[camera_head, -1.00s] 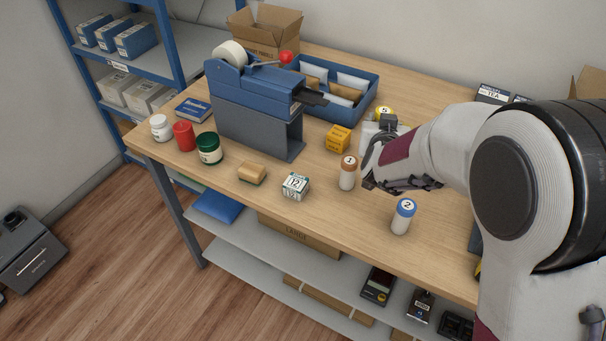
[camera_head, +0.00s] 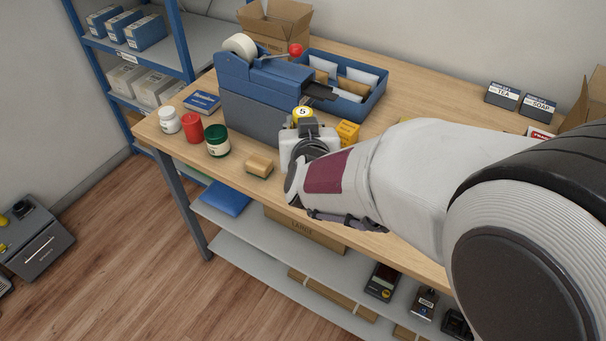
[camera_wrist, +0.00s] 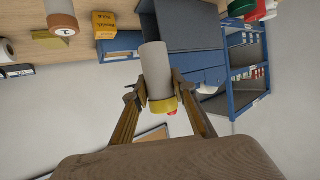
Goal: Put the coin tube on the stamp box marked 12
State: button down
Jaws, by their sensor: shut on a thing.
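The coin tube, with a yellow cap marked 5, is between the fingers of my gripper (camera_wrist: 158,92) in the wrist view, where its pale body (camera_wrist: 153,58) shows. In the head view, its yellow cap (camera_head: 303,113) shows just above my wrist, over the table in front of the blue tape machine. My gripper is shut on it; my arm hides the fingers in the head view. The stamp box marked 12 is hidden behind my arm in the head view, and I cannot make it out in the wrist view.
A brown-capped tube marked 1 (camera_wrist: 62,17) shows in the wrist view.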

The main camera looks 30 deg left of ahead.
dwell(0.3)
jog(key=shift+f, duration=3.1)
jog(key=shift+f, duration=1.85)
jog(key=shift+f, duration=0.15)
jog(key=c, duration=1.7)
grip_release()
